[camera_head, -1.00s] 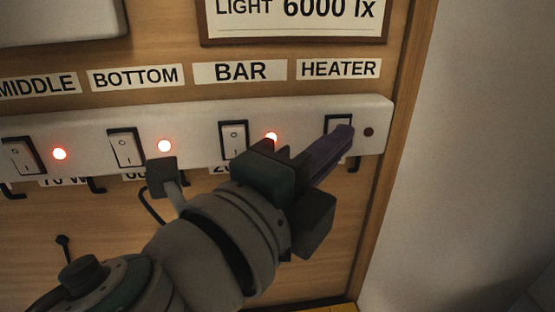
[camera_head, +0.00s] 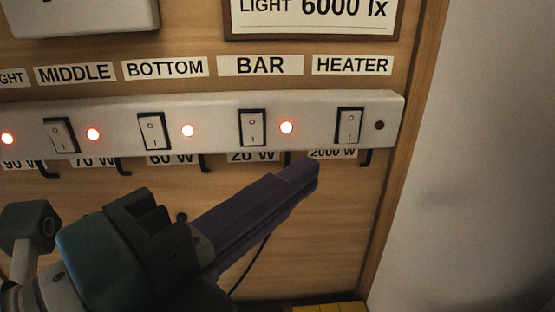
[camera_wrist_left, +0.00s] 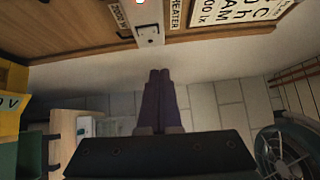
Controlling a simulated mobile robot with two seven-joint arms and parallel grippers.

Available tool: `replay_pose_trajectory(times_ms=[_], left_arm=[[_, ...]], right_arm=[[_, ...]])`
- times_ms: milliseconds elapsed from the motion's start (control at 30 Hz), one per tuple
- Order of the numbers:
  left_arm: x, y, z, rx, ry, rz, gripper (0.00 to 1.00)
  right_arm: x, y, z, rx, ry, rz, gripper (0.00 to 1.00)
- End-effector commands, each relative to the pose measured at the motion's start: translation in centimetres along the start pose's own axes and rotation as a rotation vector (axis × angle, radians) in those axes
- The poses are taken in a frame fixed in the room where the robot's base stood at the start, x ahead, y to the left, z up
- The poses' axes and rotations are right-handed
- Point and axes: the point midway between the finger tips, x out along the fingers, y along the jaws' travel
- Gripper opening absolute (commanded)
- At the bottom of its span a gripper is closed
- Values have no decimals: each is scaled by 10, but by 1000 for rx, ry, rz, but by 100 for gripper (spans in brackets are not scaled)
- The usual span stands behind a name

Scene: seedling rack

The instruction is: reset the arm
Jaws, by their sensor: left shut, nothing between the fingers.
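My left gripper (camera_head: 308,170) comes in from the lower left in the head view, its purple fingers shut and empty. The tips are just below the white switch strip (camera_head: 210,108) and apart from it in the picture, under the BAR and HEATER switches. The heater switch (camera_head: 349,125) is in full view, with a dark lamp (camera_head: 379,125) beside it. The bar switch (camera_head: 252,127) has a lit red lamp next to it. In the left wrist view the closed fingers (camera_wrist_left: 161,80) point away from me, with the strip's end (camera_wrist_left: 149,30) above them. My right gripper is not in view.
The middle (camera_head: 61,135) and bottom (camera_head: 152,131) switches have lit lamps beside them. Small hooks hang under the strip. A light sign (camera_head: 312,18) is above. The wrist view shows a fan (camera_wrist_left: 285,150) at lower right and a yellow item (camera_wrist_left: 10,98) at left.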

Motion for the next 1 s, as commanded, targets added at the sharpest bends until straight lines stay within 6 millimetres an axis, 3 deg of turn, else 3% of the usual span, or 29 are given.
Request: replay_pose_trajectory(times_ms=[200, 267, 367, 467, 567, 667, 800, 833, 900, 1000], left_arm=[[0, 0, 6, -38, -35, 5, 0], [-2, -1, 20, -114, -106, 15, 0], [-18, 10, 59, -357, -328, 64, 0], [-58, 44, 98, -705, -628, 156, 0], [-114, 86, 108, -1035, -908, 272, 0], [-168, 120, 93, -1305, -1141, 394, 0], [-235, 145, 50, -1603, -1411, 570, 0], [-249, 147, 38, -1657, -1463, 610, 0], [-246, 106, 41, -1654, -1459, 610, 0], [-244, 72, 42, -1648, -1457, 610, 0]], right_arm=[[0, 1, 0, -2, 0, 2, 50], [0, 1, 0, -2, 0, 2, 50], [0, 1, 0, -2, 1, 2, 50], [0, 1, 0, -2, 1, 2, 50], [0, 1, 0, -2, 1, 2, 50], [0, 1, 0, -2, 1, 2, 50], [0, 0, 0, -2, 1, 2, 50], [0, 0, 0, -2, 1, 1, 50], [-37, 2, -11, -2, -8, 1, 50], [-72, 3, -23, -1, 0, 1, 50]])
